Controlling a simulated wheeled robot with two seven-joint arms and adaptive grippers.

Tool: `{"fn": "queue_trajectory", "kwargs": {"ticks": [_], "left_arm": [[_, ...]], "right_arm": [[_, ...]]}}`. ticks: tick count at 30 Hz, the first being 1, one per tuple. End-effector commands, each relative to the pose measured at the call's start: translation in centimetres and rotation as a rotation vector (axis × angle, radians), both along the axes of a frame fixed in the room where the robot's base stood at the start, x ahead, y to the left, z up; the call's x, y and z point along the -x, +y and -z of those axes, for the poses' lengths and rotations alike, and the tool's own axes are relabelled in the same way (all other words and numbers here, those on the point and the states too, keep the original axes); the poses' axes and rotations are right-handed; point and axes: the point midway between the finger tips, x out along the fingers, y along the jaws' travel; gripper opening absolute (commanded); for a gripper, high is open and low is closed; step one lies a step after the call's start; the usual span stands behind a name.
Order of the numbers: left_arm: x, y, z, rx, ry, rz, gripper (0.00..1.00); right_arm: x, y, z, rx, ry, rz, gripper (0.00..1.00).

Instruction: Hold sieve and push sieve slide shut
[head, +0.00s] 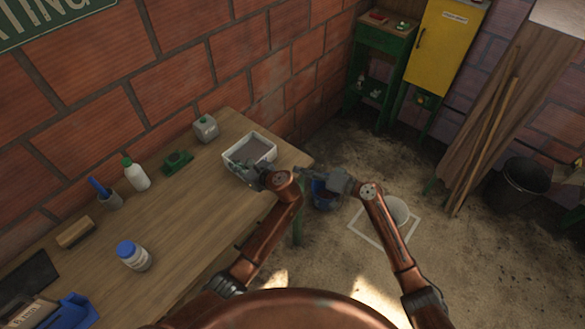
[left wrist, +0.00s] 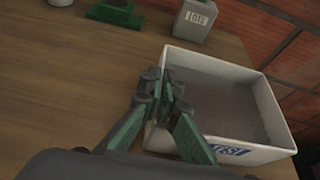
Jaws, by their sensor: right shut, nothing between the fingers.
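The sieve (head: 265,134) looks like a white open box with a grey floor, at the right end of the wooden table. It also shows in the left wrist view (left wrist: 277,117), with a blue-and-white label on its near wall. My left gripper (head: 240,168) is at the sieve's left wall; its green-padded fingers (left wrist: 164,90) come together around that wall and hide part of it. My right gripper (head: 322,176) is shut and empty, just off the table's right end, apart from the sieve. I cannot make out the slide as a separate part.
A grey canister (head: 205,128), a green block (head: 178,162), a white bottle (head: 137,175) and a blue-lidded jar (head: 133,256) stand on the table. A blue bucket (head: 325,200) is on the floor below my right gripper. A white bucket (head: 396,211) stands in a marked square.

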Motion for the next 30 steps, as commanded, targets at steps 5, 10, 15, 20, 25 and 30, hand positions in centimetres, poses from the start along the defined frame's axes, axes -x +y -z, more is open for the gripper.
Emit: {"fn": "queue_trajectory", "kwargs": {"ticks": [5,10,15,20,25,30], "left_arm": [[0.02,0.03,-0.01,0.0,0.0,-0.001,0.0],[0.01,0.04,0.0,0.0,0.0,-0.001,0.07],[0.01,0.03,-0.01,0.0,0.0,-0.001,0.19],[0.01,0.02,-0.01,0.0,0.0,-0.001,0.25],[0.01,0.0,-0.01,0.0,0.0,0.0,0.25],[0.6,-0.86,-0.39,0.001,0.0,0.001,0.25]], "right_arm": [[0.09,-0.11,-0.08,-0.001,0.0,-0.001,0.0],[0.06,-0.11,-0.09,-0.001,0.0,-0.001,0.0],[0.06,-0.1,-0.08,-0.001,-0.001,0.0,0.0],[0.05,-0.1,-0.09,-0.001,-0.001,0.0,0.0],[0.05,-0.09,-0.1,-0.001,-0.001,0.0,0.0],[0.05,-0.09,-0.09,-0.001,-0.001,0.0,0.0]]}}
